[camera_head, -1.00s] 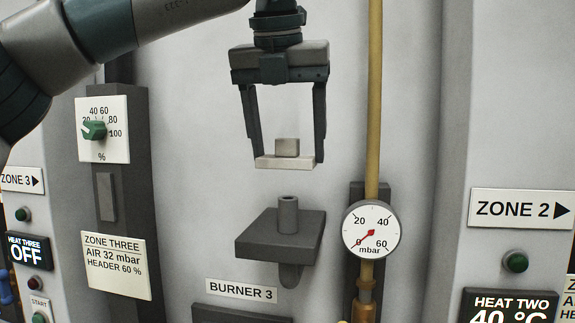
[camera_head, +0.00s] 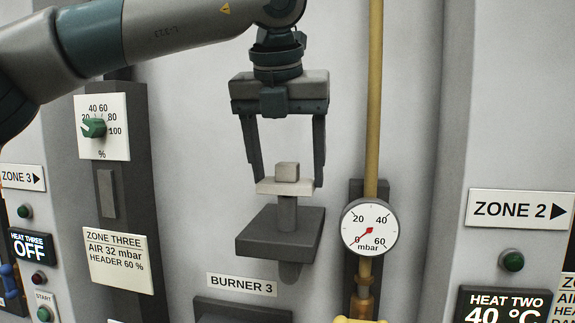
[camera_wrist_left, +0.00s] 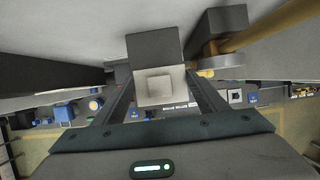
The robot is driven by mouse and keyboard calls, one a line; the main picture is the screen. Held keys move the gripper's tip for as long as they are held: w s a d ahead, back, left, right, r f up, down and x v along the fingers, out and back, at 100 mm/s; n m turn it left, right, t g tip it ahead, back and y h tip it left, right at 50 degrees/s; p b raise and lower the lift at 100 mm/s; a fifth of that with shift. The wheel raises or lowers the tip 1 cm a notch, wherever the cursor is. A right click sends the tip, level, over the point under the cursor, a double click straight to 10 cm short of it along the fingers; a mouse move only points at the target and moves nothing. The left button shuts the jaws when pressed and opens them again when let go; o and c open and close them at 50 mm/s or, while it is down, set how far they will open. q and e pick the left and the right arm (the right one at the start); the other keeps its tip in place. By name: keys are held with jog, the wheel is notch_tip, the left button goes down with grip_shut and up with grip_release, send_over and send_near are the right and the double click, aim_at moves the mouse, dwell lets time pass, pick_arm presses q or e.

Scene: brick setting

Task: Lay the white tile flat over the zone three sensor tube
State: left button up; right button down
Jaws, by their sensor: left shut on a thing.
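The white tile (camera_head: 270,187) is a flat pale plate with a small block on top. My left gripper (camera_head: 285,181) is shut on it, one finger at each side. The tile is level and sits right at the top of the sensor tube (camera_head: 287,214), a short grey upright tube on a dark bracket (camera_head: 280,246). I cannot tell whether tile and tube touch. The tube's mouth is hidden by the tile. In the left wrist view the tile (camera_wrist_left: 147,96) is between the fingers, with the dark bracket (camera_wrist_left: 153,48) beyond it. My right gripper is not in view.
A pressure gauge (camera_head: 369,228) on a yellow pipe (camera_head: 375,110) stands close to the right of the bracket. A dark post with a dial plate (camera_head: 102,127) and a zone three label (camera_head: 118,260) is to the left. The BURNER 3 label (camera_head: 242,285) is below.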

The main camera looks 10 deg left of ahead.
pick_arm(q)
jog(key=shift+f+b, duration=0.3)
jog(key=shift+b, duration=0.05)
jog(key=shift+f, duration=0.2)
jog(key=o, duration=1.1)
jog(key=shift+r, duration=0.1)
jog(key=shift+o, duration=0.2)
jog(key=shift+r, duration=0.1)
jog(key=shift+r+p, duration=0.4)
jog(key=shift+p, duration=0.05)
jog(key=shift+r, duration=0.1)
jog(key=b+v, duration=0.4)
jog(key=v, duration=0.7)
jog(key=shift+s+r, duration=0.25)
jog(key=shift+r, duration=0.05)
